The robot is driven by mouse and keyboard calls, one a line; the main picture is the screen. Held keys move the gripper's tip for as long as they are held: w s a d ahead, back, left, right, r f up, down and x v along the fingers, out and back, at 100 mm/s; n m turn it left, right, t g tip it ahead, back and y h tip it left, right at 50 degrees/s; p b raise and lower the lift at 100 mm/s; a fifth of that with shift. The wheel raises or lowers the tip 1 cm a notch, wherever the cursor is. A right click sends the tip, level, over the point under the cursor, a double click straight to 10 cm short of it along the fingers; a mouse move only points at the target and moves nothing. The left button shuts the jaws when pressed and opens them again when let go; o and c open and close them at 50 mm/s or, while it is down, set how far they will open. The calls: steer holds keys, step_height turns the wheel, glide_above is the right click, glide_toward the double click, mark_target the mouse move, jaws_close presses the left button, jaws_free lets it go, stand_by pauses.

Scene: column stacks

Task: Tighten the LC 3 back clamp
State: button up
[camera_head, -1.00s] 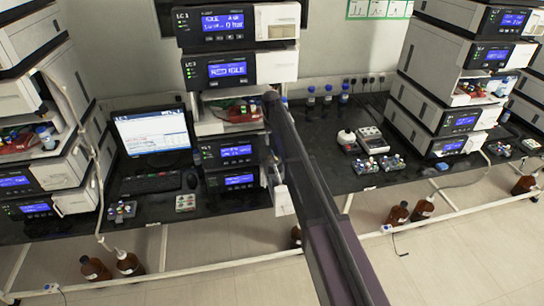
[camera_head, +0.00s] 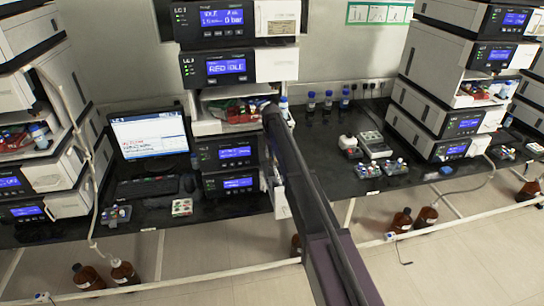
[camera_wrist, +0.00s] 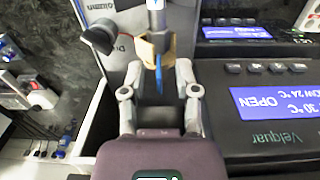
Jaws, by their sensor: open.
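In the wrist view my gripper (camera_wrist: 157,82) is open, with one finger on each side of a brass-coloured fitting (camera_wrist: 150,47). A grey metal cylinder (camera_wrist: 156,18) stands beyond the fitting, and a thin blue piece (camera_wrist: 159,76) shows between the fingers. I cannot tell whether the fingers touch the fitting. A dark knob (camera_wrist: 97,38) is just left of the fingers. Which part is the back clamp is not clear. In the head view my arm reaches to the middle instrument stack (camera_head: 228,70); my gripper is hidden there.
In the wrist view an instrument panel (camera_wrist: 275,104) reading OPEN, upside down, is close on the right. A pale wall (camera_wrist: 91,118) edges the lower left. In the head view a monitor (camera_head: 150,134) stands left of the stack, and small bottles (camera_head: 328,99) stand right.

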mark_target(271, 160)
stand_by(0.3)
jaws_close()
steer(key=shift+s+a+f+h, duration=0.1)
steer(key=shift+h, duration=0.3)
steer(key=shift+a+t+h, duration=0.25)
steer(key=shift+t+h, duration=0.05)
steer(key=shift+h, duration=0.2)
steer(key=h+b, duration=0.1)
steer(key=a+h+b, duration=0.1)
steer(key=shift+s+f+t+h+b, duration=0.2)
steer(key=shift+f+t+h+b, duration=0.15)
steer(key=shift+f+t+h, duration=0.05)
steer(key=h+b, duration=0.1)
steer(key=a+h+b, duration=0.1)
steer(key=h+b, duration=0.1)
steer(key=shift+s+f+t, duration=0.15)
steer(key=shift+f+t, duration=0.2)
steer(key=shift+t, duration=0.05)
steer(key=shift+h+b, duration=0.3)
steer(key=shift+b, duration=0.25)
steer(key=shift+r, duration=0.1)
